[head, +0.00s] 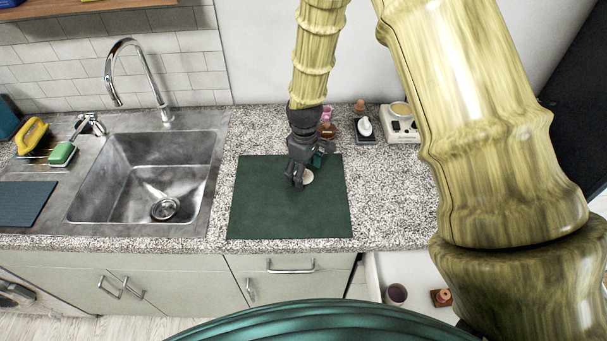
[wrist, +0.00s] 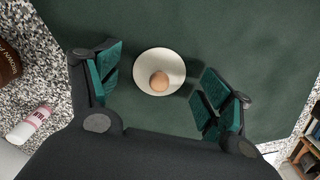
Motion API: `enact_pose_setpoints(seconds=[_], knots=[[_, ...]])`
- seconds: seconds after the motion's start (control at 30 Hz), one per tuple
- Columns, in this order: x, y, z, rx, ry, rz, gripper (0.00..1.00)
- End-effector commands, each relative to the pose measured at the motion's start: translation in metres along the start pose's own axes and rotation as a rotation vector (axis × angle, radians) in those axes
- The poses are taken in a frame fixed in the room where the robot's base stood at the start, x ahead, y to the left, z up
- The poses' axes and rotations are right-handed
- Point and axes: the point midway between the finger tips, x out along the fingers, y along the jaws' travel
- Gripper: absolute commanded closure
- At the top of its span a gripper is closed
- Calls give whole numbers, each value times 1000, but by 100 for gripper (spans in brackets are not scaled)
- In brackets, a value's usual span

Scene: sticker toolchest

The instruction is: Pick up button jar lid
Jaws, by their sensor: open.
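The button jar lid is a round cream disc with a tan knob in the middle. It lies on the dark green mat (head: 290,215). In the wrist view the lid (wrist: 146,68) sits between my open fingers, a little ahead of the fingertips' line. In the head view the lid (head: 308,177) shows only in part beside my gripper (head: 300,180), which hides the rest. My gripper also shows in the wrist view (wrist: 158,90), with green pads spread apart on both sides of the lid. Nothing is held. I cannot tell the exact height of the fingertips above the mat.
A steel sink (head: 150,180) with a tap is on the left. Behind the mat are a brown jar (head: 327,131), a white item on a dark tray (head: 365,127) and a white device (head: 401,125). The front half of the mat is clear.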

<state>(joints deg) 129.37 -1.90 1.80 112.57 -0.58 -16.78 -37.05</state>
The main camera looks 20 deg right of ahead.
Motion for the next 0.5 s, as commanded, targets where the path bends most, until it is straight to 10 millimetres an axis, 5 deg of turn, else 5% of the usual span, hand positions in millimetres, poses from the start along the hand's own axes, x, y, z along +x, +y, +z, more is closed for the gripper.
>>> enact_pose_setpoints(seconds=[0.07,0.5], knots=[[0,0,0,0,0,0,21],[0,0,0,0,-1,0,95]])
